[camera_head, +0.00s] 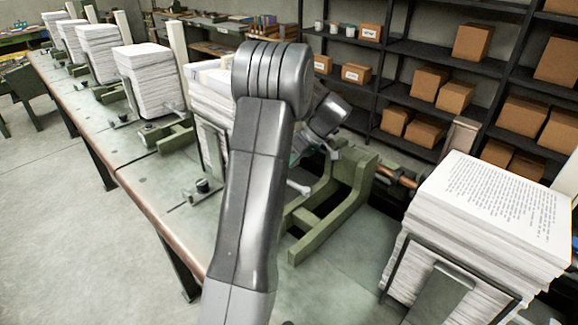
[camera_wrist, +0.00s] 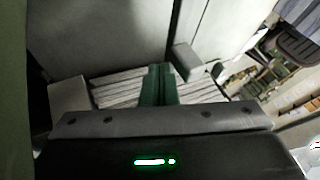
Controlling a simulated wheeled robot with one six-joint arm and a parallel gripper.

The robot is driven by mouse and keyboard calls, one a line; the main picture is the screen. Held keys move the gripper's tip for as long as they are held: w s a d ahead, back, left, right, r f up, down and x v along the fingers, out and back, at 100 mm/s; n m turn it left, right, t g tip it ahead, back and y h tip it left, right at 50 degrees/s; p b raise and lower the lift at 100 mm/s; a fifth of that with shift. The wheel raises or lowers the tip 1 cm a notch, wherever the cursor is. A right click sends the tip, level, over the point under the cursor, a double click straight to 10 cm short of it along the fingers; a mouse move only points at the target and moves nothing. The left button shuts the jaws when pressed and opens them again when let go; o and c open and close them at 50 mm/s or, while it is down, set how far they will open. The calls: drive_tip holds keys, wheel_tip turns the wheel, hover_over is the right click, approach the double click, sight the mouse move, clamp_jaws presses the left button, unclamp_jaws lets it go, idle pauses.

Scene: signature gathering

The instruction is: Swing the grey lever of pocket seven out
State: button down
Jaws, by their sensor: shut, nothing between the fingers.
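My gripper (camera_wrist: 158,82) shows in the wrist view as two green fingers pressed together, with nothing between them. In the head view my arm hides most of the gripper and its fingertips. A short pale grey handle (camera_head: 299,187) sticks out beside my arm, next to a green frame (camera_head: 345,195). It may be the lever, but no pocket number is readable. A grey block (camera_wrist: 187,61) lies just beyond the fingers to the right in the wrist view. I cannot tell whether it is the lever or whether the fingers touch it.
Stacks of printed sheets stand in a row along the long bench (camera_head: 150,185), one stack (camera_head: 150,80) at left. A large stack (camera_head: 480,215) stands at right in a dark wire frame. Shelves with cardboard boxes (camera_head: 472,42) are behind. The floor (camera_head: 60,200) at left is clear.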

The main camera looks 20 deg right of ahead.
drive_tip(key=shift+a, duration=0.1)
drive_tip(key=shift+s+a+f+b, duration=0.1)
drive_tip(key=shift+s+a+b, duration=0.05)
drive_tip(key=shift+a+b, duration=0.55)
drive_tip(key=shift+s+a+n+g+b, duration=0.25)
drive_tip(key=shift+a+n+b, duration=0.15)
drive_tip(key=shift+a, duration=0.1)
drive_tip(key=shift+s+a+n+g+b, duration=0.15)
drive_tip(key=shift+a+n+g+b, duration=0.1)
drive_tip(key=shift+a+n, duration=0.2)
drive_tip(key=shift+s+a+b, duration=0.95)
drive_tip(key=shift+s+a, duration=0.15)
drive_tip(key=shift+a, duration=0.25)
drive_tip(key=v, duration=1.4)
drive_tip(key=shift+b, duration=0.3)
drive_tip(key=shift+s+a+f, duration=0.1)
drive_tip(key=shift+f, duration=0.05)
